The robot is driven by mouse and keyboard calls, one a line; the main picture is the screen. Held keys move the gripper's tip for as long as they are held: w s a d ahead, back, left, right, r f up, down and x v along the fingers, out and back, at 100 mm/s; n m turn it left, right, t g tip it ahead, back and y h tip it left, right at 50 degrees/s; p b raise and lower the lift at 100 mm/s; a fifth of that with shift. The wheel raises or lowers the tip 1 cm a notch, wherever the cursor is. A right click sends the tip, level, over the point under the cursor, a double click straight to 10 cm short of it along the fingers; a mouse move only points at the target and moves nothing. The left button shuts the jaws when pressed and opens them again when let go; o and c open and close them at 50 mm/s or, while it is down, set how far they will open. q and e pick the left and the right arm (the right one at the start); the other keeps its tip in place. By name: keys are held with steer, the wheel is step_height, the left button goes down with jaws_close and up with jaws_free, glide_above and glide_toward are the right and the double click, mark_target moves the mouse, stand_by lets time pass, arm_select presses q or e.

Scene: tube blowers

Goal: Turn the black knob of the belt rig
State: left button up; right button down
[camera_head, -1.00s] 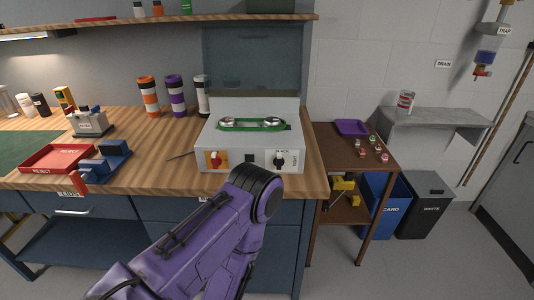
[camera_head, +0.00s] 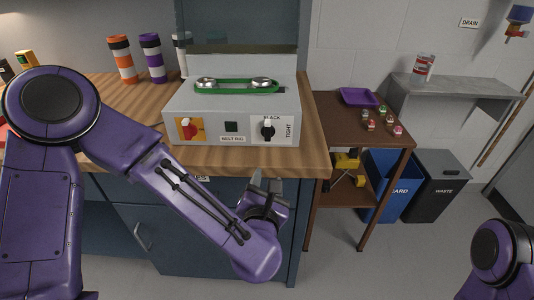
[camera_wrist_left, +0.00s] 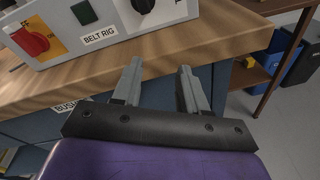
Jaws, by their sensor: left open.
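The belt rig (camera_head: 205,115) is a grey box on the wooden bench, with a green belt (camera_head: 235,87) around two pulleys on top. The knob shows partly at the top of the left wrist view (camera_wrist_left: 143,5). A red knob (camera_head: 190,128) on a yellow plate is at the panel's left. My left gripper (camera_head: 268,178) is open and empty, below and in front of the black knob, apart from it. My right gripper is not in view.
The bench's front edge (camera_head: 240,165) lies between my left gripper and the rig. A brown side table (camera_head: 340,112) with a purple tray (camera_head: 360,97) stands to the right. Striped tubes (camera_head: 152,58) stand behind the rig at left.

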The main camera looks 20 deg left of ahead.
mark_target(268, 132)
arm_select(q)
step_height(268, 132, up, 6)
steer(key=n+t+y, duration=0.1)
steer(key=n, duration=0.5)
steer(key=x, duration=0.3)
steer(key=p+x, duration=0.1)
steer(key=x, duration=0.2)
steer(key=r+x, duration=0.1)
steer(key=x, duration=0.2)
steer(key=shift+a+p, duration=0.25)
steer(key=shift+p, duration=0.15)
steer(key=shift+w+a, duration=0.1)
steer(key=shift+w, duration=0.4)
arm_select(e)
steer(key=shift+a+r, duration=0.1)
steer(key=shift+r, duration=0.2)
arm_select(q)
jaws_close()
